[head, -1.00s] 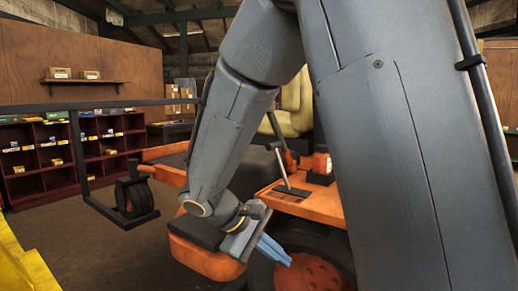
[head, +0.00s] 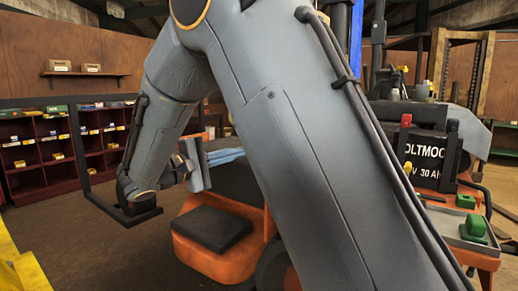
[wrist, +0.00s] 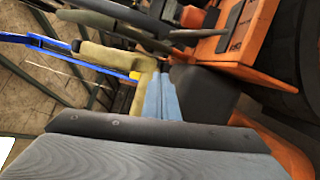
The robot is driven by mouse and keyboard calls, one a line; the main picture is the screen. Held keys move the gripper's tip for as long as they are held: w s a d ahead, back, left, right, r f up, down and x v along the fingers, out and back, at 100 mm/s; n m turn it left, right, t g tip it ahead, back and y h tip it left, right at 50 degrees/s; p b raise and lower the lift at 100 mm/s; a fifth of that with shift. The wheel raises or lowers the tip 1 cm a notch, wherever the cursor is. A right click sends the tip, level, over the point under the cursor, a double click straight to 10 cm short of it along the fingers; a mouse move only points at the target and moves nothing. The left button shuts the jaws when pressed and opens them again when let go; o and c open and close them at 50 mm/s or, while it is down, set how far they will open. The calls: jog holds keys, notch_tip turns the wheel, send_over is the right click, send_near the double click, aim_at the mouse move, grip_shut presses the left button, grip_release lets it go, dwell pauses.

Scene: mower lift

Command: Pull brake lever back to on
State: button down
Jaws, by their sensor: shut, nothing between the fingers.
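The brake lever is hidden behind my arm in the head view. In the wrist view, the orange mower fender (wrist: 265,50) shows a dark slot plate (wrist: 233,25). A slim dark bar (wrist: 197,34) reaches toward it; I cannot tell if this is the brake lever. My gripper (head: 228,156) is above the mower's black footplate area, its blue fingers pointing right and partly hidden by my arm. In the wrist view the gripper (wrist: 160,97) has its blue fingers together, holding nothing, apart from the fender and bar.
An orange mower part with a black pad (head: 212,229) lies below my gripper. A black battery (head: 425,155) and a green block (head: 473,229) are at right. Shelves (head: 35,155) stand at the left wall. The yellow seat (wrist: 100,57) is beyond the fingers in the wrist view.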

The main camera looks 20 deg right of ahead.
jog(key=d+r+p, duration=0.1)
jog(key=d+p, duration=0.3)
jog(key=d, duration=0.7)
jog(key=shift+s+d+r, duration=0.1)
